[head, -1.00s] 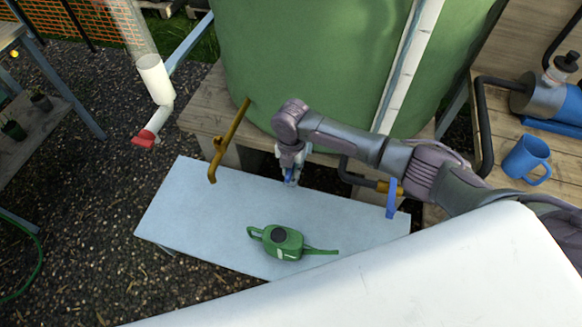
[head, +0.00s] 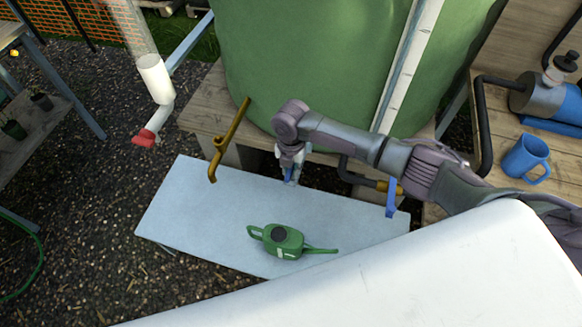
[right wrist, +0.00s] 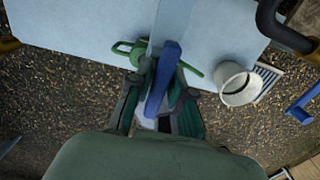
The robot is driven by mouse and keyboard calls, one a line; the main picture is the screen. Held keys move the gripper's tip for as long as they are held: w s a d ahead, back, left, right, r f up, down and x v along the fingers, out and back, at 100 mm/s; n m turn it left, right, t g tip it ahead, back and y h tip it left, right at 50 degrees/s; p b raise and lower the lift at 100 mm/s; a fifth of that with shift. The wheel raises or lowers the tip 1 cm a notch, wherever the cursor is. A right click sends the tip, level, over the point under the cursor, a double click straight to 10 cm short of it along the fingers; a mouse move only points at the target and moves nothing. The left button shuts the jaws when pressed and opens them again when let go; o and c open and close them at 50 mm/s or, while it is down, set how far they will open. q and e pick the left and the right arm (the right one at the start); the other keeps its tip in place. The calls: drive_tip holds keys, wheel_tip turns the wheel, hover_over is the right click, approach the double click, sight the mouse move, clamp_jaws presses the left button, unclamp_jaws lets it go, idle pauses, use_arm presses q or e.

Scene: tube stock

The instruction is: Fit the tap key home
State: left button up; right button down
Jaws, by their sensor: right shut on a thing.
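My right gripper (head: 290,176) is shut on the blue tap key (right wrist: 163,80). It holds the key above the back of the pale bench, between the brass tap and the valve at right. In the right wrist view the jaws (right wrist: 158,100) are around the key, which stands out as a long blue bar. The brass tap (head: 222,143) comes out of the green tank, to the left of my gripper and apart from the key. Its top fitting is too small to make out. My left gripper is not in view.
A green watering can (head: 283,241) is on the pale bench (head: 185,215). A pipe valve with a blue lever (head: 391,198) is at the right. The green tank (head: 300,60) rises behind. A white bucket (right wrist: 238,83) shows in the right wrist view. The bench's left part is clear.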

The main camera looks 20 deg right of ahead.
drive_tip(key=c, duration=1)
unclamp_jaws()
drive_tip(key=shift+r, duration=0.1)
wheel_tip(320, 180, up, 12)
drive_tip(key=shift+f, duration=0.1)
